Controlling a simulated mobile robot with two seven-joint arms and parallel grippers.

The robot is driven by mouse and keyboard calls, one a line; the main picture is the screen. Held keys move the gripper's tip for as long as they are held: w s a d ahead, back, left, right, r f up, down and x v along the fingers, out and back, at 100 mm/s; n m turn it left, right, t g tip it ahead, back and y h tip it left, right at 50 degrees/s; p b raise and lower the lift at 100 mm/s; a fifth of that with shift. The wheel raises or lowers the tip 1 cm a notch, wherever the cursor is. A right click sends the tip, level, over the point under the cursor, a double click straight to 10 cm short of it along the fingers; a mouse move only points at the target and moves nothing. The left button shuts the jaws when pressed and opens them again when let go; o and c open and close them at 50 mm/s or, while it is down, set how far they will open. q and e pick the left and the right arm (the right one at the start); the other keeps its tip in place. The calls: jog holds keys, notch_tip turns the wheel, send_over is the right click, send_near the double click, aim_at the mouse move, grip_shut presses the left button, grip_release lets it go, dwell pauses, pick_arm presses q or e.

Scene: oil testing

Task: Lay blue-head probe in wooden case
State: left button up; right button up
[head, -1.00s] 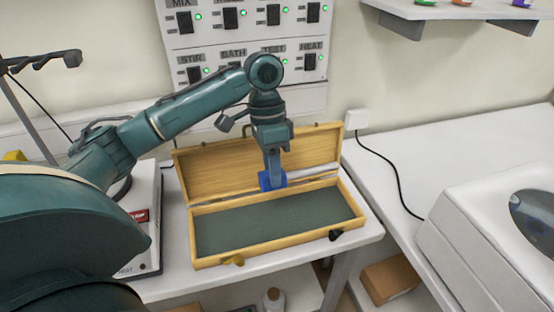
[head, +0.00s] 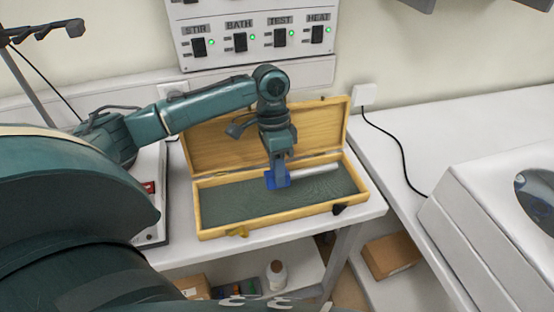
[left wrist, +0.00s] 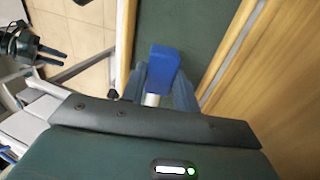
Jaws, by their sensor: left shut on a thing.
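The blue-head probe has a blue head (head: 271,180) and a pale metal rod (head: 318,171) that points right. My left gripper (head: 280,180) is shut on it near the head, over the open wooden case (head: 228,231). The probe lies lengthwise within the outline of the case's dark green bed (head: 235,202). I cannot tell whether it touches the bed. The left wrist view shows the blue head (left wrist: 160,70) at my left gripper (left wrist: 158,95), above the green lining (left wrist: 190,25).
The case lid (head: 215,140) stands open at the back. A switch panel (head: 255,30) is on the wall behind. A white machine (head: 480,200) stands on the right bench, with a black cable (head: 400,160) nearby. A bottle (head: 276,275) is on the shelf below.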

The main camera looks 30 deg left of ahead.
pick_arm(q)
jog(key=shift+f, duration=2.1)
jog(key=o, duration=1.1)
notch_tip(320, 180, up, 10)
jog(key=shift+r+b, duration=0.1)
jog(key=shift+b, duration=0.25)
pick_arm(e)
jog(key=shift+w+a, duration=0.1)
jog(key=shift+f, duration=0.15)
